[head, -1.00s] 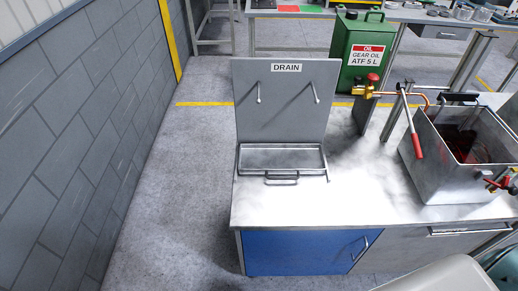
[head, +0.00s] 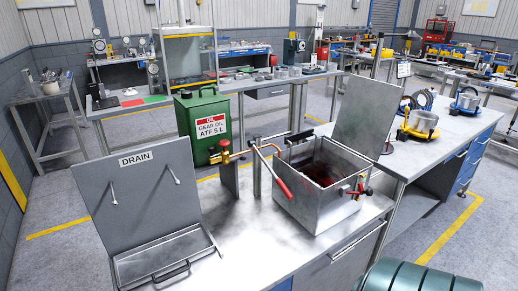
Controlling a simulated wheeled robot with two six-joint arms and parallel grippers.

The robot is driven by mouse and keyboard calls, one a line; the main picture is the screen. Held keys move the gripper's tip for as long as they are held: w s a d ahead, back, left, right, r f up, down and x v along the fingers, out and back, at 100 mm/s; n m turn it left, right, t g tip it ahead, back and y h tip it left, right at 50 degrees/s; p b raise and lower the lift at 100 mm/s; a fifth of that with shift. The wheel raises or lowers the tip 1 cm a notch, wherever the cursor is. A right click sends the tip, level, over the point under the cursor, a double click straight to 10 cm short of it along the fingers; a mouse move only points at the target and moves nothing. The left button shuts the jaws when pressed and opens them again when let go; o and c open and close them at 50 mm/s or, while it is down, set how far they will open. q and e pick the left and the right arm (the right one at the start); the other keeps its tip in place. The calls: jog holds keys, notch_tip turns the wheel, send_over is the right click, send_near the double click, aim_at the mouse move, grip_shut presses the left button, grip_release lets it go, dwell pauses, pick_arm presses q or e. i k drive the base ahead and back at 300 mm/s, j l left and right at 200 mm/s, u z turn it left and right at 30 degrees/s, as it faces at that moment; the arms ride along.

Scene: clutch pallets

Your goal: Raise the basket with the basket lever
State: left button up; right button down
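A grey metal tank (head: 320,205) stands on the steel bench with its lid (head: 367,115) open at the back right. Dark reddish liquid shows inside. A lever with a red handle (head: 282,188) hangs at the tank's left side, its handle slanting down toward the front; it joins a bent copper-coloured rod at the top. A black grip (head: 295,137) shows at the tank's back left rim. The basket itself cannot be made out clearly inside the dark tank. Neither of my grippers is in view.
A drain tray (head: 165,258) with its raised DRAIN lid (head: 140,195) is at left. A red-knobbed valve (head: 224,150) stands before a green oil can (head: 203,125). A workbench (head: 440,135) with yellow-based parts is at right.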

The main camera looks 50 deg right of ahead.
aim_at(251, 144)
jog(key=z, duration=1.7)
